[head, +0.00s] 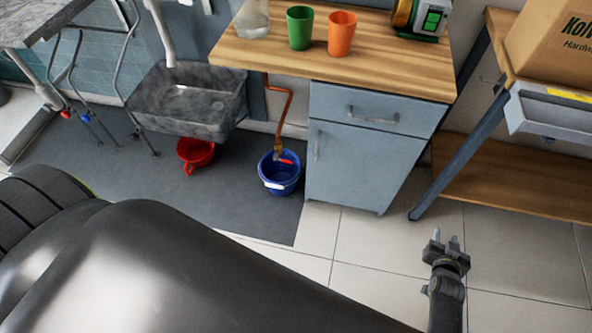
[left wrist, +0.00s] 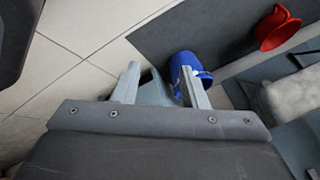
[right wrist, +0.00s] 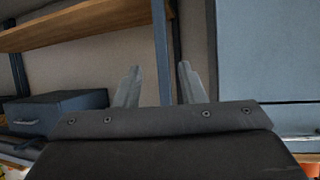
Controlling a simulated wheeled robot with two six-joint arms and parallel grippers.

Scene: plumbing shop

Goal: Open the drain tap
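A copper pipe (head: 288,105) runs down beside the blue cabinet and ends in a small tap with a red handle (head: 286,161). The tap hangs over a blue bucket (head: 280,180) on the floor; whether it is open is too small to tell. The bucket also shows in the left wrist view (left wrist: 186,66), partly behind a finger; I cannot make out the tap there. My left gripper (left wrist: 160,82) is open and empty, and hidden in the head view. My right gripper (head: 445,238) is open and empty above the tiles, right of the cabinet and well away from the tap.
The blue cabinet (head: 362,160) stands right of the bucket under a wooden worktop (head: 260,50) with green and orange cups. A grey sink (head: 185,112) and red bucket (head: 196,154) are to the left. A workbench leg (head: 460,145) stands right. The front floor tiles are clear.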

